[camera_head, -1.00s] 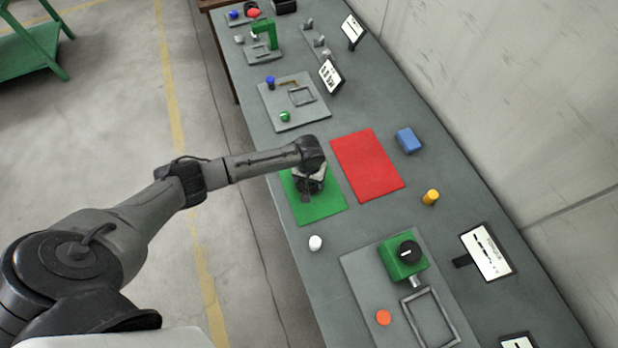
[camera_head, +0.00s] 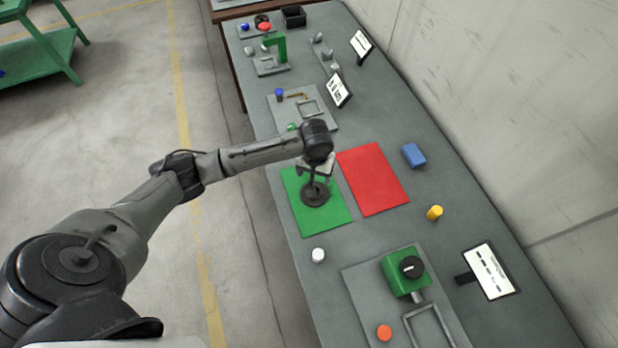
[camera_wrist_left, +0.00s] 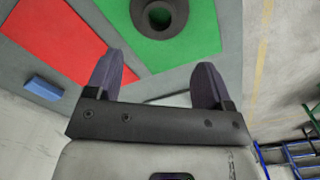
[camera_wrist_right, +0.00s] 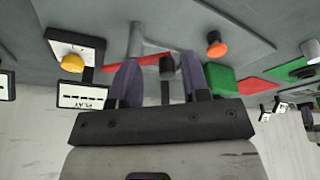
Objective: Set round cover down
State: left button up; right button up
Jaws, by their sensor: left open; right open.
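The round cover (camera_head: 314,194) is a dark disc with a hole or hub in its middle. It lies on the green mat (camera_head: 328,222). In the left wrist view the cover (camera_wrist_left: 181,18) sits on the green mat (camera_wrist_left: 203,45), beyond the fingertips. My left gripper (camera_head: 315,178) is just above the cover in the head view, partly hidden by the wrist. In the left wrist view its fingers (camera_wrist_left: 158,75) are apart with nothing between them. My right gripper (camera_wrist_right: 160,75) shows only in its own wrist view, with fingers apart and no object clearly held.
A red mat (camera_head: 372,180) lies beside the green one. A blue block (camera_head: 413,155), a yellow cylinder (camera_head: 435,212) and a white cylinder (camera_head: 318,255) stand around the mats. A green box with a black knob (camera_head: 405,272) stands on a grey plate at the front.

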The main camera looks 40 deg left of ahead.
pick_arm(q)
jog(key=s+d+f+m+t+h, duration=0.1)
jog(key=s+d+f+m, duration=0.15)
jog(key=s+d, duration=0.35)
jog(key=s+d+f+m+t+h, duration=0.1)
jog(key=s+d+f+m, duration=0.15)
jog(key=s+d, duration=0.4)
jog(key=s+a+r+m+y, duration=0.1)
jog(key=s+a+r, duration=0.1)
jog(key=s, duration=0.5)
jog(key=s+a+r+m+t, duration=0.1)
jog(key=s+r, duration=0.1)
jog(key=s, duration=0.5)
jog(key=shift+s+a+r+t+y, duration=0.3)
jog(key=shift+a+r+y, duration=0.05)
jog(key=shift+a+y, duration=0.05)
jog(key=shift+w+d, duration=0.1)
